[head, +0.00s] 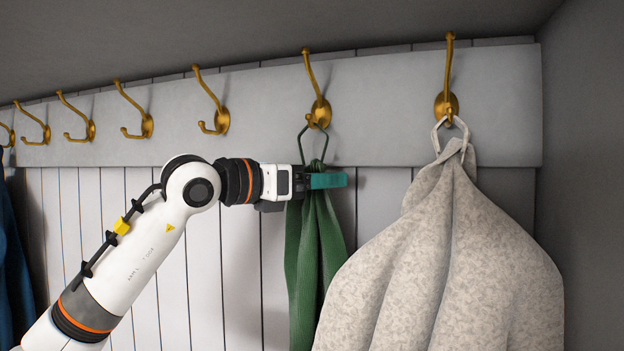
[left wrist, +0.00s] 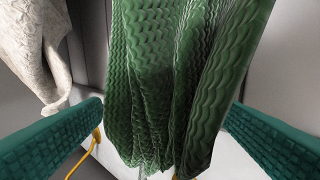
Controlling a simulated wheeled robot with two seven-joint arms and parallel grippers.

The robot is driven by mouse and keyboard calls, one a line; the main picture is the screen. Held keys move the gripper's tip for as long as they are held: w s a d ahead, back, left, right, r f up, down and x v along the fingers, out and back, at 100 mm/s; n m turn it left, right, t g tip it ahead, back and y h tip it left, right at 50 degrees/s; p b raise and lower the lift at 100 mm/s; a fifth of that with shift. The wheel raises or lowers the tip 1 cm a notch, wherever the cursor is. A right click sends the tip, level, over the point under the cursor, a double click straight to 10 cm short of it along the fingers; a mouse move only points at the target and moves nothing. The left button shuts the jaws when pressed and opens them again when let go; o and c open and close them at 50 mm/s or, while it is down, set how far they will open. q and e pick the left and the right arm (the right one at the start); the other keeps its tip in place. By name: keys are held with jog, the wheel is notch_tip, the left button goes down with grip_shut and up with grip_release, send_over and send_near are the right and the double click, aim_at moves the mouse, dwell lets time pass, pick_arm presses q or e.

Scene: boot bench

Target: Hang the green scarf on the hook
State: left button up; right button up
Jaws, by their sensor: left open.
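The green scarf (head: 315,250) hangs down in ribbed folds. The dark green loop at its top reaches the lower prong of a brass hook (head: 320,112), second from the right, and appears to be over it. My left gripper (head: 330,180) is at the scarf's neck, just below the loop. In the left wrist view the scarf (left wrist: 165,80) hangs between its two teal fingers, which are open with a gap on each side. My right gripper is not in view.
A beige coat (head: 460,260) hangs on the rightmost hook (head: 447,105), close to the scarf's right. Several empty brass hooks (head: 220,120) run along the grey rail (head: 400,130) to the left. A blue garment (head: 12,265) hangs at the far left.

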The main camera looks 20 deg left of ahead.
pick_arm(q)
jog(key=shift+s+a+f+b, duration=0.15)
jog(key=shift+s+a+b, duration=0.15)
jog(key=shift+s+b, duration=0.1)
jog(key=b+v, duration=0.4)
jog(key=v, duration=0.7)
jog(key=shift+b, duration=0.4)
